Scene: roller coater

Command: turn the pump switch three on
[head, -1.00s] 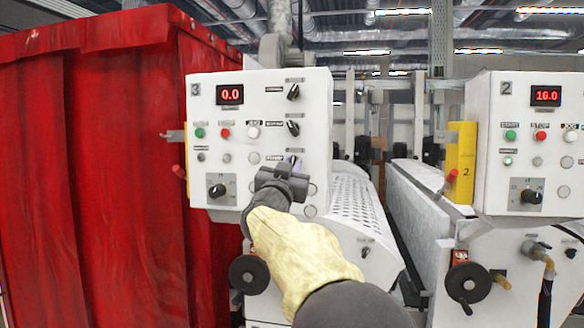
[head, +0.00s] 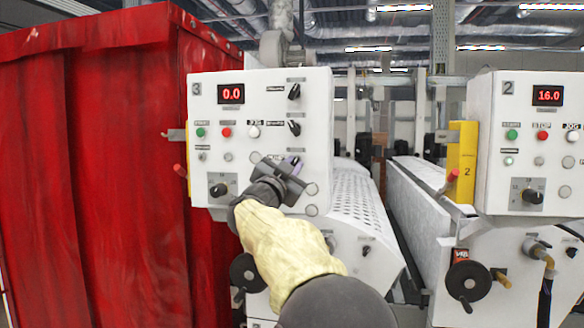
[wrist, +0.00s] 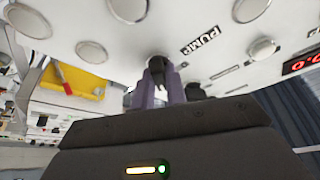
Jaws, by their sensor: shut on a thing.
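Control panel three (head: 215,120) is white, with a "3" at its top left and a red display reading 0.0. My gripper (head: 296,161) is at the panel's lower right and hides most of the pump switch in the head view. In the wrist view, the black knob of the pump switch (wrist: 155,64) sits beside the PUMP label (wrist: 201,40). The purple fingers of my gripper (wrist: 162,78) are closed on this knob from both sides. The gripper body is tilted. The knob's exact angle cannot be told.
Two similar black switches (head: 294,91) and (head: 294,127) sit above on the same panel. A red curtained enclosure (head: 90,150) stands close on the left.

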